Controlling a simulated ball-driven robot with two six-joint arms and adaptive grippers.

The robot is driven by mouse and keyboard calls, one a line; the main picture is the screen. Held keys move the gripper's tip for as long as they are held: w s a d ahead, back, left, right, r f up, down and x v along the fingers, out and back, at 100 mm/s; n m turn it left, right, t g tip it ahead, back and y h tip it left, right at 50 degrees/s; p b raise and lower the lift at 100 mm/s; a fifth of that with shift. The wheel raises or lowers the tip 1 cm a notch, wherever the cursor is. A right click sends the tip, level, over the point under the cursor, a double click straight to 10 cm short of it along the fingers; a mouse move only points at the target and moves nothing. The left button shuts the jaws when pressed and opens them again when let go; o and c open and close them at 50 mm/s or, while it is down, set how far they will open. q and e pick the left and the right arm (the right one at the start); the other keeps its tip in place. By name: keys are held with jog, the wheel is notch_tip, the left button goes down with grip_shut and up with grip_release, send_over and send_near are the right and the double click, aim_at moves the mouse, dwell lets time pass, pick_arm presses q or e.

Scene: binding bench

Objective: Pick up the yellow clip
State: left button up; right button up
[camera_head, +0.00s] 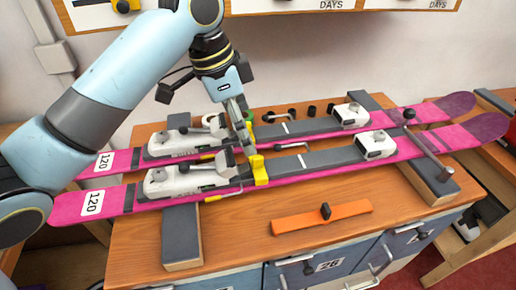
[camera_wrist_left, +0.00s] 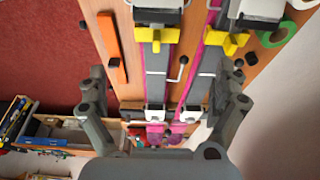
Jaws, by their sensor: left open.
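A yellow clip (camera_head: 259,170) sits on the near pink ski (camera_head: 115,202), at the front of its white binding; it also shows in the wrist view (camera_wrist_left: 157,36). A second yellow clip sits on the far ski, in the wrist view (camera_wrist_left: 228,44); in the head view it is mostly hidden behind my gripper. My left gripper (camera_head: 248,146) points down over the skis, just behind and above the near clip. My right gripper is not in view.
An orange bar (camera_head: 290,220) with a black knob lies on the bench front. A grey-topped support (camera_head: 182,235) and a T-handled rod (camera_head: 425,150) stand around the skis. A green roll (camera_wrist_left: 276,33) lies behind the far ski. The front bench top is mostly free.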

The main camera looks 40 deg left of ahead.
aim_at(257, 158)
pick_arm(q)
jog(key=x, duration=0.4)
jog(key=shift+s+d+f, duration=0.1)
jog(key=shift+d+f, duration=0.15)
jog(key=shift+d, duration=0.05)
jog(key=shift+f, duration=0.35)
jog(key=x, duration=0.3)
jog(key=shift+w+d+f+p, duration=0.25)
jog(key=shift+f+p, duration=0.1)
jog(key=shift+w+f, duration=0.1)
jog(key=shift+f, duration=0.4)
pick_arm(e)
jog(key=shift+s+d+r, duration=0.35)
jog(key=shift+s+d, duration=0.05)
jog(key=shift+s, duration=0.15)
pick_arm(q)
jog(key=shift+c, duration=0.3)
jog(key=c, duration=1.2)
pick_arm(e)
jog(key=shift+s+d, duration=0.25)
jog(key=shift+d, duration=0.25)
pick_arm(q)
jog(key=shift+r, duration=0.15)
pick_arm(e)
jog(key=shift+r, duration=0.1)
